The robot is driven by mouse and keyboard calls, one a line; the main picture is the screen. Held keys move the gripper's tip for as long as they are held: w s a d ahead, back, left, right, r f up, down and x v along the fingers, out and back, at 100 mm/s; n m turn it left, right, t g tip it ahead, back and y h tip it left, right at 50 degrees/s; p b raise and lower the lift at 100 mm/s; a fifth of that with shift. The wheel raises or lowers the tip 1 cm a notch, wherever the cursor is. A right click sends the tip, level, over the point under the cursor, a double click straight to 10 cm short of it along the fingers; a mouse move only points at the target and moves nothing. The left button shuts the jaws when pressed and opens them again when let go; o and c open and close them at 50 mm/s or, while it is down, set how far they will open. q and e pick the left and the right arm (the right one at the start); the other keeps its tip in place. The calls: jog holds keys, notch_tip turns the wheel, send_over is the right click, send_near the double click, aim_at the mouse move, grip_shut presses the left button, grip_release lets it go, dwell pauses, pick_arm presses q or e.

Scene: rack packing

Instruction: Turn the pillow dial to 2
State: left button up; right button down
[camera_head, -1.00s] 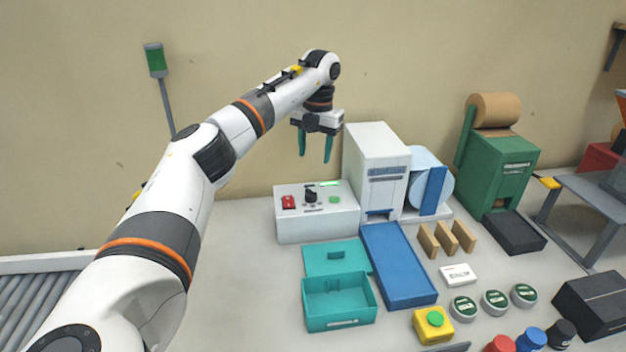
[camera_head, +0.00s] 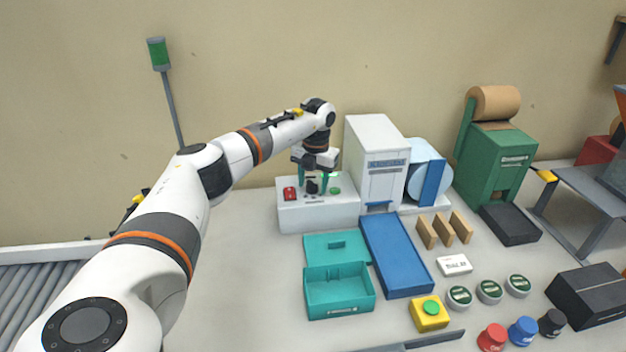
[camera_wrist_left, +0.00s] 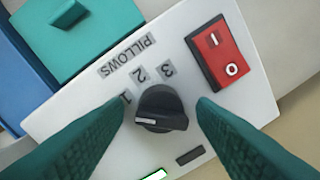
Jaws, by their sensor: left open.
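The black pillow dial (camera_wrist_left: 160,104) sits on the sloped top of a white control box (camera_head: 318,217). The wrist view shows labels 1, 2 and 3 in an arc by the dial, with the word PILLOWS (camera_wrist_left: 127,56) beyond them. A white mark on the dial lies toward its left side, below the 1; its exact setting is hard to tell. My left gripper (camera_head: 314,181) is open over the box, its teal fingers on either side of the dial. Gaps show between the fingers and the dial. My right gripper is not in view.
A red rocker switch (camera_wrist_left: 220,52) is close to one finger. A white machine (camera_head: 377,165) stands just right of the box, with a blue tray (camera_head: 398,262) in front. A teal container (camera_head: 339,297) is nearer.

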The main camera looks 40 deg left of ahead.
pick_arm(q)
jog(key=shift+c, duration=0.5)
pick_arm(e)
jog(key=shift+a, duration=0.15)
pick_arm(q)
jog(key=c, duration=0.8)
jog(key=shift+c, duration=0.2)
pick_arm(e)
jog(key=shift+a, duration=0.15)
pick_arm(q)
jog(key=shift+m, duration=0.4)
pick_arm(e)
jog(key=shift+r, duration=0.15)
pick_arm(q)
jog(key=m+p, duration=0.1)
jog(key=m, duration=0.2)
jog(key=shift+m, duration=2.5)
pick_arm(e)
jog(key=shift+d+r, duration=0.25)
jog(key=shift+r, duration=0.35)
pick_arm(q)
jog(key=shift+t, duration=0.3)
